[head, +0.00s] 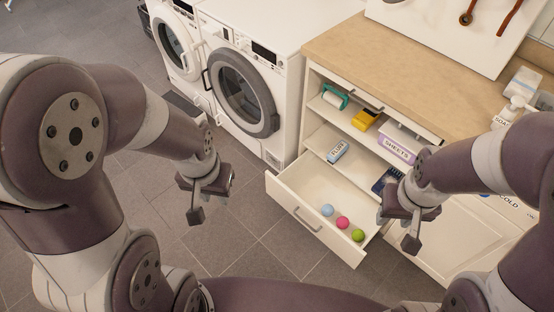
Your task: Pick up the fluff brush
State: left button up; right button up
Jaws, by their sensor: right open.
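A small pale-blue and white item with lettering that looks like FLUFF (337,151) lies on the middle shelf of the open cabinet; I take it for the fluff brush, though its shape is too small to be sure. My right gripper (397,228) is open and empty, to the right of and nearer than that item, beside the right end of the pulled-out drawer. My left gripper (207,203) looks open and empty over the floor, left of the drawer and well apart from the item.
The pulled-out drawer (285,197) holds a blue, a pink and a green ball. A teal-handled roller (335,97), a yellow item (365,119) and a purple SHEETS box (396,149) sit on the upper shelf. Washing machines (243,88) stand left. The floor (150,240) is clear.

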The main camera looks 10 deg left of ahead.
aim_at(338, 151)
jog(key=i+j+z, duration=0.1)
jog(key=i+j, duration=0.15)
jog(key=i+j+z, duration=0.1)
jog(key=i+j, duration=0.15)
jog(key=j, duration=0.15)
jog(key=i+j+z, duration=0.25)
jog(key=i+j, duration=0.15)
jog(key=j, duration=0.3)
jog(key=i+j+z, duration=0.1)
jog(key=j, duration=0.25)
jog(key=i+j+z, duration=0.1)
jog(key=i+j, duration=0.15)
jog(key=j, duration=0.15)
jog(key=i+j+z, duration=0.1)
jog(key=j, duration=0.35)
jog(key=i, duration=0.1)
